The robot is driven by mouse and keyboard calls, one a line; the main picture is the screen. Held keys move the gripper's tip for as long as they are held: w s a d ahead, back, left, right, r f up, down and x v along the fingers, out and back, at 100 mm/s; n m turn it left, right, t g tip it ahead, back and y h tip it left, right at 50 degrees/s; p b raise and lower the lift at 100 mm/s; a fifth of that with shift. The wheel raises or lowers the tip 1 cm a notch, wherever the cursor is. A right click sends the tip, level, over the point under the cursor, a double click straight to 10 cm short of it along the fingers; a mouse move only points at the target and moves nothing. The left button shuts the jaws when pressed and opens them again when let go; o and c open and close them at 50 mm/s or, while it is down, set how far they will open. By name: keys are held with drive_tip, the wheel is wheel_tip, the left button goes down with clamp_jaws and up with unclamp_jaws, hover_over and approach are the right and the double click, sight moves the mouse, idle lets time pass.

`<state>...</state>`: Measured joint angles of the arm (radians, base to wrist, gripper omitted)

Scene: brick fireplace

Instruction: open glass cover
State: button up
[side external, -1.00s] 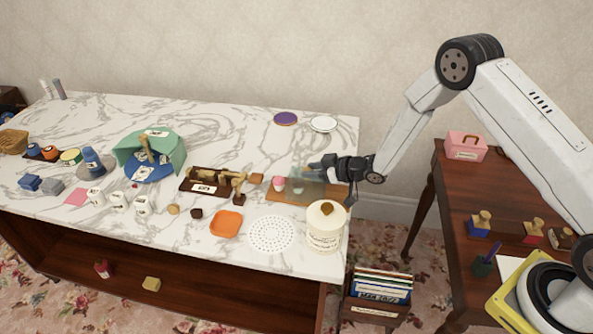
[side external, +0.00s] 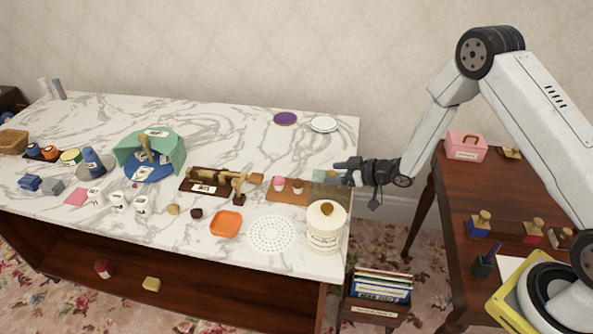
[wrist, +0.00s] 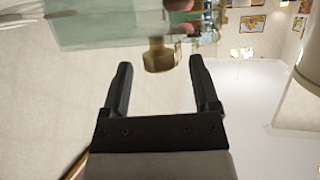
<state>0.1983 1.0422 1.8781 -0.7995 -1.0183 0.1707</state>
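The glass cover (side external: 325,188) is a clear, greenish box-like shape at the right end of a wooden board (side external: 283,198). Two small cupcakes (side external: 278,183) on the board show clear of it at its left. My gripper (side external: 343,170) is at the right of the cover, by the table's right edge. In the wrist view, the glass cover (wrist: 110,22) fills the top, with a brass knob (wrist: 160,58) on its near side. The gripper's fingers (wrist: 160,75) are spread apart, with the knob between and slightly beyond the tips; they do not appear to touch it.
A lidded cream jar (side external: 326,228) stands close in front of the cover. A white plate (side external: 323,124) and a purple disc (side external: 285,118) lie behind. A round perforated mat (side external: 271,234) and an orange dish (side external: 226,223) lie front left. A wooden side table (side external: 478,205) stands right.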

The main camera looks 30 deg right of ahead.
drive_tip(key=v, duration=0.7)
drive_tip(key=shift+s+d+r, duration=0.2)
drive_tip(key=shift+s, duration=0.1)
drive_tip(key=shift+r, duration=0.1)
idle(0.4)
drive_tip(key=s+a+r+m+g+h, duration=0.1)
drive_tip(key=s+r+m+g+h, duration=0.2)
drive_tip(key=s, duration=0.6)
drive_tip(key=s+a+r+m+g+h, duration=0.2)
drive_tip(key=s+r+g, duration=0.4)
drive_tip(key=s, duration=0.3)
drive_tip(key=shift+r+m+h, duration=0.5)
drive_tip(key=shift+r+h, duration=0.1)
drive_tip(key=shift+h, duration=0.3)
